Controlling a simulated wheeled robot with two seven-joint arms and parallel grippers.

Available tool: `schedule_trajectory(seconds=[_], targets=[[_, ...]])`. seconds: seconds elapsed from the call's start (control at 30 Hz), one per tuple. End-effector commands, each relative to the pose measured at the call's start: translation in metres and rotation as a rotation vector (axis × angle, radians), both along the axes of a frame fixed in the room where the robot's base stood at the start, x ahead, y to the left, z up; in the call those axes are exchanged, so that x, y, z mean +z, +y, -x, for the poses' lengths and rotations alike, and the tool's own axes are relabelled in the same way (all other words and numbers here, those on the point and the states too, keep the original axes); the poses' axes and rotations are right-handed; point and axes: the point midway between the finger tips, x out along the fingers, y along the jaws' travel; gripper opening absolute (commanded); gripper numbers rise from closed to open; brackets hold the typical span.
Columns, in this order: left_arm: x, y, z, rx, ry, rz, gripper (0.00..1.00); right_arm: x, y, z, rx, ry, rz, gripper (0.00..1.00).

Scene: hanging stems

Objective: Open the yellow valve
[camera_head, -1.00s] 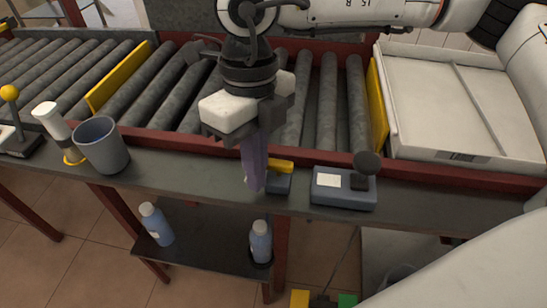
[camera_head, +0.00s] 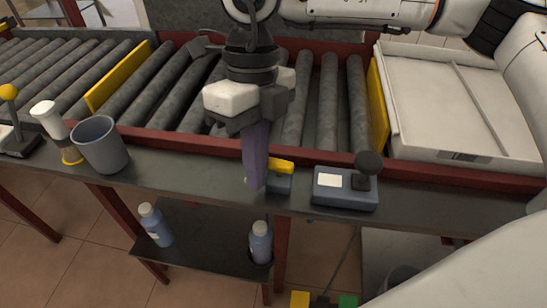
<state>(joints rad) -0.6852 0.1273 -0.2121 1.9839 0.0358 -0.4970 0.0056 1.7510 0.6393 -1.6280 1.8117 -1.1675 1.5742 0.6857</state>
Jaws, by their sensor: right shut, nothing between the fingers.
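The yellow valve has a yellow handle (camera_head: 281,166) on a small blue-grey body (camera_head: 281,184), on the grey ledge in front of the conveyor. My right gripper (camera_head: 254,188) points down with its purple fingers shut and empty. Its fingertips are just left of the valve and hide part of its left side. I cannot tell whether they touch the handle. My left gripper is not in view.
A blue-grey box with a dark knob lever (camera_head: 344,187) stands right of the valve. A grey cup (camera_head: 99,145), a white bottle-like item (camera_head: 52,124) and a yellow-knobbed lever (camera_head: 10,93) stand left. Blue bottles (camera_head: 156,224) sit on the shelf below. The ledge (camera_head: 185,168) between cup and gripper is clear.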

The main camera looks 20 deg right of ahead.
Motion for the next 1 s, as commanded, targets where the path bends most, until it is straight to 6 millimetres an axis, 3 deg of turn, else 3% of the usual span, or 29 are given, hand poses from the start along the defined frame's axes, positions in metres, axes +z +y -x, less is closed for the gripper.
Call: schedule_trajectory(seconds=[0.03,0.43,1.0], targets=[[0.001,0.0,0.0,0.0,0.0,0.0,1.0,0.005,-0.038,-0.063,-0.039,-0.236,0.116,0.0],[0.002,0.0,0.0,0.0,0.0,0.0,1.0,0.006,-0.039,-0.065,-0.041,-0.236,0.115,0.0],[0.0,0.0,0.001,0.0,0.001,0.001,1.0,0.002,-0.053,-0.083,-0.034,-0.23,0.113,0.0]])
